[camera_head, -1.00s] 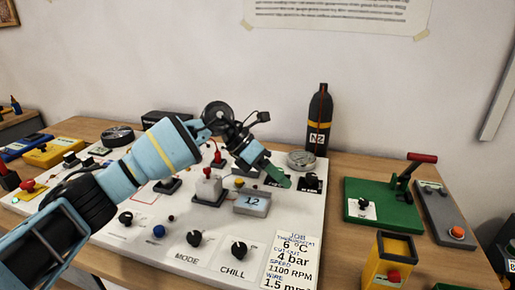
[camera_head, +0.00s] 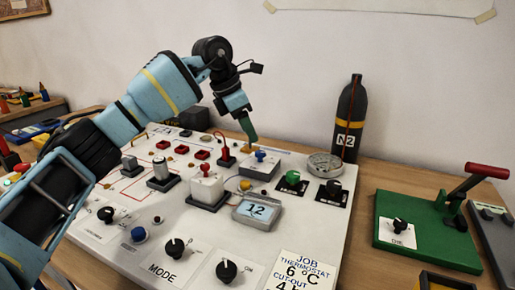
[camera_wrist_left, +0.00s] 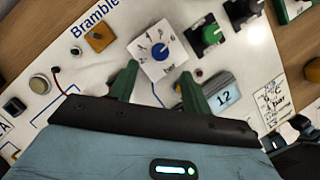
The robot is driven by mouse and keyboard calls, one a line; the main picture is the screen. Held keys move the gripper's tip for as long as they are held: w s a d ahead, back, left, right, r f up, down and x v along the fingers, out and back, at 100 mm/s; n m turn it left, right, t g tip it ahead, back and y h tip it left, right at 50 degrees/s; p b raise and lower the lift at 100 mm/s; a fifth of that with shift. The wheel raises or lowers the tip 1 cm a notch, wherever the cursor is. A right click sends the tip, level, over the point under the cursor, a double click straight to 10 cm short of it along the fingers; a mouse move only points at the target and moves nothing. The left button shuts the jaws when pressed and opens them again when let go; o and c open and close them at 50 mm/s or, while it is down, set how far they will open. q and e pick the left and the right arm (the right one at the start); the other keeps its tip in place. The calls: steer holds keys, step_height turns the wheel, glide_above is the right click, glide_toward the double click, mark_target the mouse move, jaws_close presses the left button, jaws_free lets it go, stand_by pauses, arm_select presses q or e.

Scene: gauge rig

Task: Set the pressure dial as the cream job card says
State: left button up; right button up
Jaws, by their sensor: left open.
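A blue-knobbed dial (camera_head: 261,157) sits on a pale box on the white panel. In the left wrist view the dial (camera_wrist_left: 160,52) has a printed scale around its knob; the numbers are too small to read surely. My left gripper (camera_head: 249,134) points down just behind and above the dial in the head view. Its open green fingers (camera_wrist_left: 158,80) lie to either side of the near part of the dial box in the wrist view, apart from the knob. The cream job card (camera_head: 303,272) reads thermostat 6 °C and cut-out 4; its lower part is cut off. My right gripper is not in view.
A display reading 12 (camera_head: 257,210) stands in front of the dial. A green knob (camera_head: 292,178), a black knob (camera_head: 333,187) and a round gauge (camera_head: 325,165) are to its right. A white block with a red top (camera_head: 206,188) is to its left. A dark N2 bottle (camera_head: 349,120) stands behind.

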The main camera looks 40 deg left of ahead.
mark_target(259, 152)
arm_select(q)
steer(key=x, duration=0.5)
steer(key=shift+f, duration=0.15)
steer(key=shift+w+d+f, duration=0.2)
steer(key=shift+w+f, duration=0.1)
steer(key=shift+f, duration=0.25)
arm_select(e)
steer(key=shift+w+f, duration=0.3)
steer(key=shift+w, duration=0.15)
arm_select(q)
steer(key=shift+c, duration=0.4)
